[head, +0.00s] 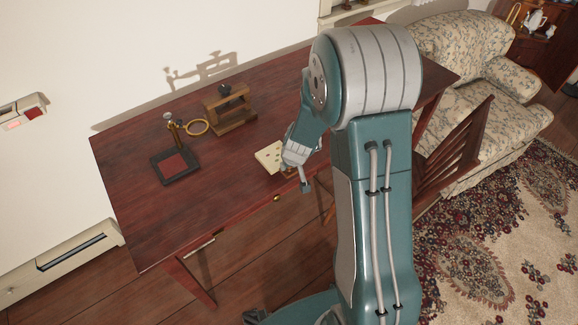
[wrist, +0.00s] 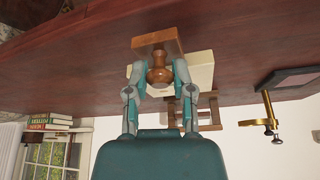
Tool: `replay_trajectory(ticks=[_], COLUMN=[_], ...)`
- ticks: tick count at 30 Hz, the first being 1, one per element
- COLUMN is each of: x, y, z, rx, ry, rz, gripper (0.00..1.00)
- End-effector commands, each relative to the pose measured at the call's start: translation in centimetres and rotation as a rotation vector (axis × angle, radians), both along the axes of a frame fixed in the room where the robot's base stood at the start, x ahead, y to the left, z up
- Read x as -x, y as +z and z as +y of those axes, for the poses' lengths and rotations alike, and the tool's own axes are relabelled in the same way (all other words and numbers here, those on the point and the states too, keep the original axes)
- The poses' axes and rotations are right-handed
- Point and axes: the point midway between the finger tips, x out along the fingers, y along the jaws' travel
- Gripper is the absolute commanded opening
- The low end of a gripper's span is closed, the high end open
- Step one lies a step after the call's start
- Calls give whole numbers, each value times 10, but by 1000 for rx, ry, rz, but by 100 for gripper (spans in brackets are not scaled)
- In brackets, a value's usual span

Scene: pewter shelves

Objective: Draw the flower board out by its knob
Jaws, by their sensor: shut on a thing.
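The flower board (head: 266,156), cream with dark spots on top, lies near the table's front edge in the head view, partly hidden by my gripper (head: 288,170). In the wrist view, which looks upside down, its pale slab (wrist: 200,72) shows behind a brown wooden end piece (wrist: 158,43). A round turned wooden knob (wrist: 158,76) stands out from that end piece. My gripper (wrist: 160,74) has one finger on each side of the knob and is shut on it. The knob is hidden in the head view.
The dark red table (head: 135,190) bears a black stand with a red pad (head: 175,166), a brass ring (head: 197,128) and a wooden frame with a dark knob (head: 230,110). A chair (head: 460,145) stands right of my arm. The table's left front is clear.

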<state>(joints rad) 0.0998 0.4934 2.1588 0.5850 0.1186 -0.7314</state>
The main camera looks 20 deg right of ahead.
Motion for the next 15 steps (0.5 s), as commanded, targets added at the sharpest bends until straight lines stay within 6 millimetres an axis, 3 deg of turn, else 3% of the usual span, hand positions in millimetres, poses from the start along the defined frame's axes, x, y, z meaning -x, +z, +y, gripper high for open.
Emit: replay_trajectory(ticks=[15], x=[-1], y=[27], z=[0], rx=[2], ry=[0], rz=[-2], gripper=[0])
